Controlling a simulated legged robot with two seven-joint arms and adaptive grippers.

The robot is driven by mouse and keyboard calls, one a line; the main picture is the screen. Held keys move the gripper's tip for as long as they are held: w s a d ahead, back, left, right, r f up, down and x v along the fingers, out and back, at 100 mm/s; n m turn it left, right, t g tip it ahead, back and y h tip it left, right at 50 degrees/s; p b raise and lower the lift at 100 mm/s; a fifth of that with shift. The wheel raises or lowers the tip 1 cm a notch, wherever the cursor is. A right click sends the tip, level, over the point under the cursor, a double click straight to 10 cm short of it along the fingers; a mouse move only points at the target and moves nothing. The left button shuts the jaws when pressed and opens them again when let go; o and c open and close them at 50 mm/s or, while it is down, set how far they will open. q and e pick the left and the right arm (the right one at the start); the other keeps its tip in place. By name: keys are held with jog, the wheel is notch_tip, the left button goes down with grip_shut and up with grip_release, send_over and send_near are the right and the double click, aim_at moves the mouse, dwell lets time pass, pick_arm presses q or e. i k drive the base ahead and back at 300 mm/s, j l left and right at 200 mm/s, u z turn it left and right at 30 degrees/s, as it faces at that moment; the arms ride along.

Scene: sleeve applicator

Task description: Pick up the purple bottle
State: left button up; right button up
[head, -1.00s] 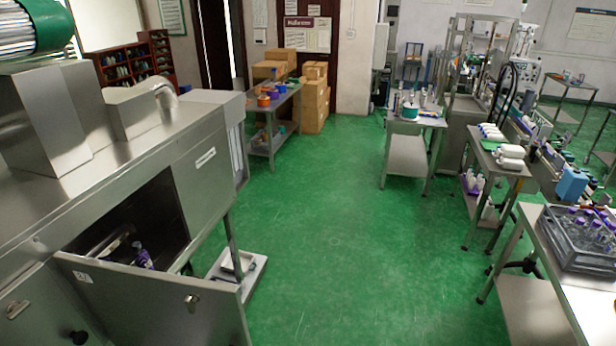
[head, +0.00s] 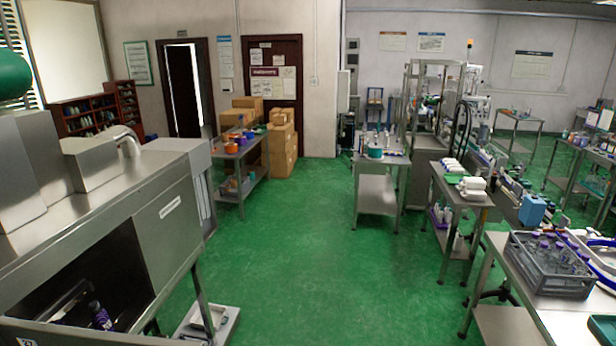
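A dark purple bottle with a white label (head: 101,316) stands tilted inside the open compartment of the steel machine (head: 160,225) at the lower left. The compartment is dark and its lower part is cut off by the picture's edge. Several clear bottles with purple caps (head: 545,247) stand in a grey crate (head: 550,284) on the steel table at the right. Neither of my grippers is in view.
Green floor (head: 300,270) is clear down the middle. A shelf table (head: 244,155) and cardboard boxes (head: 281,145) stand behind the machine. Steel tables (head: 378,195) line the right.

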aim_at(101, 321)
jog(key=u, duration=1.85)
jog(key=i+l+u, duration=0.15)
jog(key=u, duration=0.2)
jog(key=l+u, duration=0.35)
jog(key=i+l+u, duration=0.1)
jog(key=l+u, duration=0.2)
